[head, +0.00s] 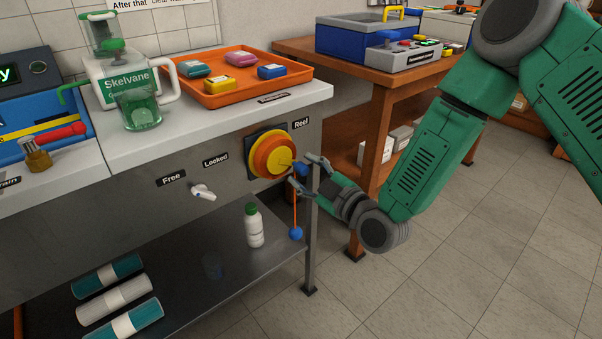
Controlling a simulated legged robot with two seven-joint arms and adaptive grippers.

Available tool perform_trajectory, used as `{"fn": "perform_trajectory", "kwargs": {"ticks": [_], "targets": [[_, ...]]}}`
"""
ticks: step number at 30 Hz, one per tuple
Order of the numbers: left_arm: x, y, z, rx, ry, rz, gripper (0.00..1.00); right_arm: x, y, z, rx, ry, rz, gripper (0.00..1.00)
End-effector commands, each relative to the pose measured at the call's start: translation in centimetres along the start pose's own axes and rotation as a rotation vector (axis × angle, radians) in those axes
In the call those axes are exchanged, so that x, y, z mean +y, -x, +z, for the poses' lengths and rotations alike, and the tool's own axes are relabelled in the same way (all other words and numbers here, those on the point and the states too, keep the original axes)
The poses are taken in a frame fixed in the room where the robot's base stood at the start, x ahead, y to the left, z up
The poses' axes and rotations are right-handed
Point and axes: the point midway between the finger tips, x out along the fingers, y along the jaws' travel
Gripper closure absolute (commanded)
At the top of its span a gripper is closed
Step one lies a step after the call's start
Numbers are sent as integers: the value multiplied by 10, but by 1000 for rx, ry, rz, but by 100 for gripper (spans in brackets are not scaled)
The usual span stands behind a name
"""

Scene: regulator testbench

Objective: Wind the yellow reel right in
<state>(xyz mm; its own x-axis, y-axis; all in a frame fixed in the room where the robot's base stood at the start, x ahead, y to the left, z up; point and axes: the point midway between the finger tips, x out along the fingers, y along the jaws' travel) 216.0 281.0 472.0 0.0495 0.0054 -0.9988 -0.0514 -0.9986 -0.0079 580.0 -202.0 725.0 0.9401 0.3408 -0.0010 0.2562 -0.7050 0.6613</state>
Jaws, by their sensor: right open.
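The yellow reel (266,157) is a yellow and orange disc on a dark square plate on the bench's front panel, below the label "Reel" (301,123). An orange cord (295,212) hangs from the reel's right side, with a blue ball (296,233) at its lower end. My right gripper (296,176) is open at the reel's right edge. Its fingers are near a small blue part (301,169) there; I cannot tell whether they touch it. A white lever (203,192) sits between the labels "Free" and "Locked". My left gripper is not in view.
The bench leg (313,230) stands close by my right gripper. A white bottle with a green cap (254,227) and several rolls (115,299) are on the lower shelf. An orange tray (237,98) with several blocks sits on the bench top. A wooden table (383,100) stands behind.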

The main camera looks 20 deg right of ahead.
Motion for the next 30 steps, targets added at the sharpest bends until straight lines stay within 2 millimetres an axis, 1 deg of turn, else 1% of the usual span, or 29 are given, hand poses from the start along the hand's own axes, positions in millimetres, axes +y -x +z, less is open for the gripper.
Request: {"fn": "perform_trajectory", "kwargs": {"ticks": [1, 5, 13, 14, 15, 17, 26, 30], "targets": [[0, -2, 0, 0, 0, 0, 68, 0, -5, 0, 2, 0, 2, 58], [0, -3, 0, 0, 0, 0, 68, 0, -12, 0, 1, 0, 1, 58], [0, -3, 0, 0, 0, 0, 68, 0, -13, -1, 1, 0, 0, 58], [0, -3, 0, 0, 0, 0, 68, 0, -13, -1, 0, 0, 0, 65], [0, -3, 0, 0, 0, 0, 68, 0, -13, -1, 0, 0, 0, 79], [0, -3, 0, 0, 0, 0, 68, 0, -13, 0, 0, 0, 0, 100], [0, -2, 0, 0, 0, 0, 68, -1, -12, 0, 0, -13, -1, 100], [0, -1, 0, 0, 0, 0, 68, -2, -12, 0, -1, -55, -2, 100]]}}
